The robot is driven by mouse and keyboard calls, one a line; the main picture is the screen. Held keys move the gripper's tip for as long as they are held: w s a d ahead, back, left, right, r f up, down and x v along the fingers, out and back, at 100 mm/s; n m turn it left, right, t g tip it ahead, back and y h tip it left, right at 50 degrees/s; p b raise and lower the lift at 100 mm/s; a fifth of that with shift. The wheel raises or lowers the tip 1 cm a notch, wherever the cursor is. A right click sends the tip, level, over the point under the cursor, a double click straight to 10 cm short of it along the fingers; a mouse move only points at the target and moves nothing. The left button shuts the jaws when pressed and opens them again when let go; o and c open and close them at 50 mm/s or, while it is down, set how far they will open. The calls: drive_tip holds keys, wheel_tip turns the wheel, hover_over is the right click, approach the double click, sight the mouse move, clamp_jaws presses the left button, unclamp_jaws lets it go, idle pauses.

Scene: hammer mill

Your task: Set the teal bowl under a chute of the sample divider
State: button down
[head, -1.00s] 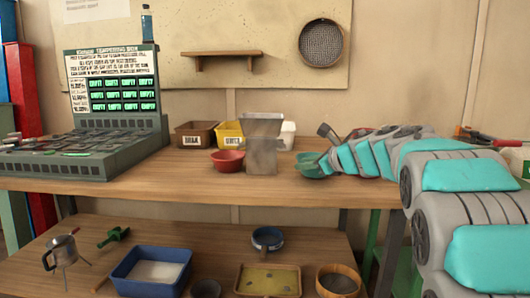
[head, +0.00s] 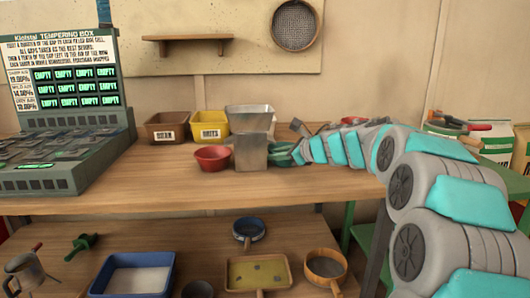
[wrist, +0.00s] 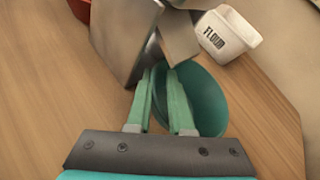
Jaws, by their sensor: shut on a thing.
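The sample divider (head: 251,150) is a grey metal box with a wide hopper on top, standing on the bench. It also shows in the wrist view (wrist: 122,35). A red bowl (head: 212,157) sits at its left side. The teal bowl (head: 283,158) is close against its right side; it also shows in the wrist view (wrist: 207,98), just below the divider's metal edge. My gripper (wrist: 160,75) is shut on the teal bowl's rim. The divider partly hides the bowl in the head view, and I cannot tell whether the bowl touches the bench.
A white flour tub (wrist: 229,34) stands behind the bowl. A brown bin (head: 167,128) and a yellow bin (head: 210,126) stand behind the divider. The tempering box (head: 65,110) is at the left. The bench front (head: 190,190) is clear.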

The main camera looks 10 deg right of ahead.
drive_tip(key=c, duration=1.1)
unclamp_jaws()
drive_tip(key=shift+s+d, duration=0.1)
drive_tip(key=b+v, duration=0.2)
drive_tip(key=v, duration=0.8)
drive_tip(key=shift+s+d, duration=0.1)
drive_tip(key=shift+s, duration=0.05)
drive_tip(key=shift+s+d+r, duration=0.3)
drive_tip(key=shift+s+d, duration=0.1)
drive_tip(key=shift+s, duration=0.1)
